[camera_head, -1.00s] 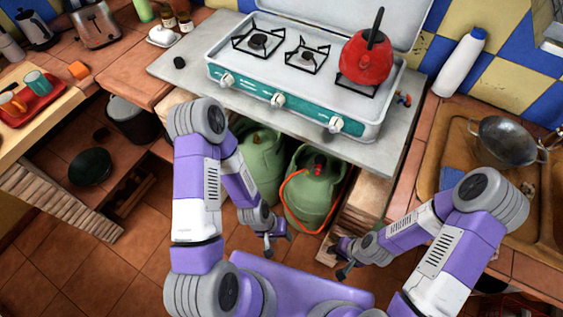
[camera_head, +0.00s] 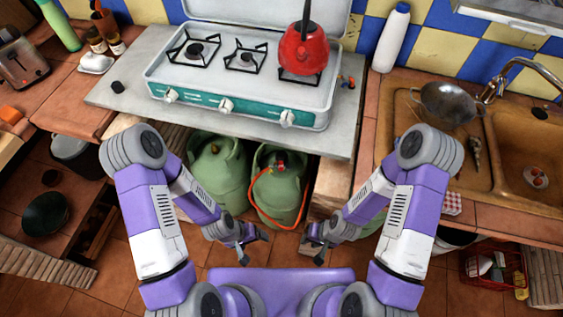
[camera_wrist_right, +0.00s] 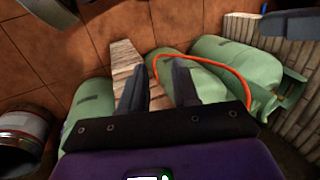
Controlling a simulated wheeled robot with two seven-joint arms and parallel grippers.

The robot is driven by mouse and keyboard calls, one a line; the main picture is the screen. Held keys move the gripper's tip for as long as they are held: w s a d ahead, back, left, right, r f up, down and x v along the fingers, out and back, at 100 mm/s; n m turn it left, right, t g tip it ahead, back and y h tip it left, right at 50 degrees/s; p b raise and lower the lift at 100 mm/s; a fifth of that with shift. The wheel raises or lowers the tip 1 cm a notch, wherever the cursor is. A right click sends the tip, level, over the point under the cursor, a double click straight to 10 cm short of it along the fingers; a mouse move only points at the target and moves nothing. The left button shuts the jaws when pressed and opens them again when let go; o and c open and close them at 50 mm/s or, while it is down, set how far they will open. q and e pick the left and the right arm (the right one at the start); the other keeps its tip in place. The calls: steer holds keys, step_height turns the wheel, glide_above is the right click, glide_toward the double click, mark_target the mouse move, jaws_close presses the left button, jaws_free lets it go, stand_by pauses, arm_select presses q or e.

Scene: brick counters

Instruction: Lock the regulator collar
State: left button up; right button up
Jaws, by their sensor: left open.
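Two green gas cylinders stand under the counter: a left one (camera_head: 215,170) and a right one (camera_head: 272,195). The regulator (camera_head: 281,163), small and partly red, sits on top of the right cylinder, with an orange hose (camera_head: 256,208) running from it. Its collar is too small to make out. My left gripper (camera_head: 258,240) is open and empty, in front of and below the cylinders. My right gripper (camera_head: 314,246) is to the right of it, also apart from the regulator. In the right wrist view its fingers (camera_wrist_right: 158,88) are spread with nothing held; green cylinders and the orange hose (camera_wrist_right: 205,57) lie beyond.
The grey counter (camera_head: 120,95) with the stove (camera_head: 240,95) and red kettle (camera_head: 303,50) overhangs the cylinders. A brick support (camera_head: 330,185) stands right of them. A sink (camera_head: 400,110) is at right, a dark pot (camera_head: 75,150) at left. A red crate (camera_head: 490,272) is low right.

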steer(key=shift+r+p, duration=0.3)
steer(key=c, duration=0.5)
step_height(320, 180, up, 17)
steer(key=p, duration=1.6)
steer(key=shift+f+p, duration=0.15)
steer(key=shift+p, duration=0.2)
jaws_close()
arm_select(q)
step_height(320, 180, up, 17)
arm_select(e)
steer(key=shift+f, duration=0.1)
arm_select(q)
steer(key=shift+c, duration=0.2)
arm_select(e)
steer(key=shift+f, duration=0.1)
